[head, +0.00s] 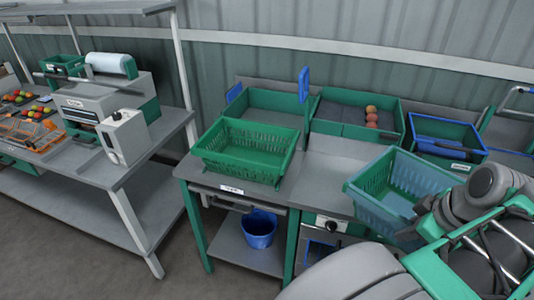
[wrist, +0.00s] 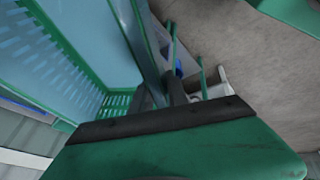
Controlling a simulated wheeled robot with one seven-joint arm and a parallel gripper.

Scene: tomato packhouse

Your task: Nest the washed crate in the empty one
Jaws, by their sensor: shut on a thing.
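An empty green slatted crate (head: 246,166) stands upright on the grey bench, left of the bench's middle. A second slatted crate (head: 372,205), blue-tinted with green, is in the right of the head view, slightly tilted and apart from the green one. It seems held above the bench's front right part; its underside contact is hard to tell. My gripper is shut on this crate's near wall; its dark fingers (wrist: 168,92) pinch the wall in the wrist view, where the crate's inside (wrist: 60,50) fills the upper left. My arm hides the gripper in the head view.
A blue crate (head: 448,130) stands at the back right. A blue bucket (head: 259,230) is on the lower shelf. Bare bench top (head: 318,180) lies between the two crates.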

